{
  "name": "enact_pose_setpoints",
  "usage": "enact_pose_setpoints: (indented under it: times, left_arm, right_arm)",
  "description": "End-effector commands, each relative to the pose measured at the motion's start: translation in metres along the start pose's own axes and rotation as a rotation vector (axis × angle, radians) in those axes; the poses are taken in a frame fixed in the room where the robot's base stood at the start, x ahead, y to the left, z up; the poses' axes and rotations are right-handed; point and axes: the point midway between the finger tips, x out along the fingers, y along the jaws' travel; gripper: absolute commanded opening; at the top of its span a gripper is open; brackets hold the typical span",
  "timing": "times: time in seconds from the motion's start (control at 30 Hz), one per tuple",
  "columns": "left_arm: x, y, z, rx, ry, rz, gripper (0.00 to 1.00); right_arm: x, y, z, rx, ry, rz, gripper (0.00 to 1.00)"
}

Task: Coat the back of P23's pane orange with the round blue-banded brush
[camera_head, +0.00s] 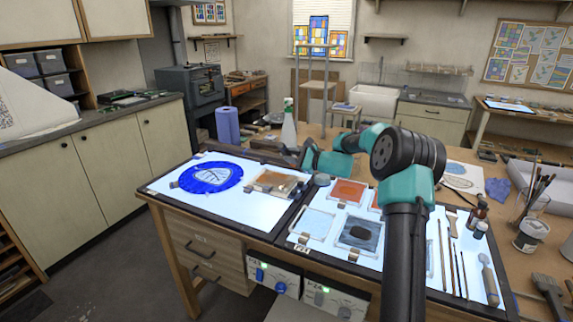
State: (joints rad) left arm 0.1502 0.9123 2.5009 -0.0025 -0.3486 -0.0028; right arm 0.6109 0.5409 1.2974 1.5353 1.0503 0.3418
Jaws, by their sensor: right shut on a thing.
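A round blue pane (211,177) with a pale emblem in its middle lies on the left light table (243,208). The lamp box below it (262,272) appears marked P23. My right arm comes in at the front right and bends left; its dark gripper (262,153) seems to reach the back edge of the light tables, right of the blue pane and above the table. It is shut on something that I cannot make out. An orange square tile (348,190) lies on the right light table. Several brushes (453,258) lie at the right; no blue band can be told. My left gripper is not in view.
A framed brown tile (275,184) lies beside the blue pane. Pale blue (316,223) and dark grey (360,235) tiles lie on the right table. A spray bottle (288,128) and blue roll (228,126) stand behind. Small bottles (478,212) and a jar (530,234) stand at the right.

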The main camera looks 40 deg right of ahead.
Motion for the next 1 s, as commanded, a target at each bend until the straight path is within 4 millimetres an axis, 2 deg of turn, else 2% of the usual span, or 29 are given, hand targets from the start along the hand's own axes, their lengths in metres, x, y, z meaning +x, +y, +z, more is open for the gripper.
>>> enact_pose_setpoints:
  times: [0.33, 0.47, 0.57, 0.8, 0.9, 1.0]
  left_arm:
    - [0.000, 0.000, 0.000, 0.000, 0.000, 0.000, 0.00]
    - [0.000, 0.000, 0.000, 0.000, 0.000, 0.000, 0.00]
    - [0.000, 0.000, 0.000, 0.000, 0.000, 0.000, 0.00]
    - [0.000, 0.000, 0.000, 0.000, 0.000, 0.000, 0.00]
    - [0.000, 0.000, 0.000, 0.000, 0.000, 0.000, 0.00]
    - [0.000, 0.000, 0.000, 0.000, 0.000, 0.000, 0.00]
  right_arm:
    - [0.001, 0.000, 0.000, 0.000, 0.000, 0.000, 0.00]
    - [0.011, -0.001, 0.000, 0.000, -0.001, 0.002, 0.00]
    - [0.032, -0.002, 0.000, -0.001, -0.002, 0.005, 0.00]
    - [0.097, -0.005, 0.004, -0.002, -0.002, 0.005, 0.00]
    - [0.114, -0.006, 0.007, -0.002, -0.002, 0.002, 0.00]
    - [0.122, -0.006, 0.008, 0.000, -0.001, 0.000, 0.00]
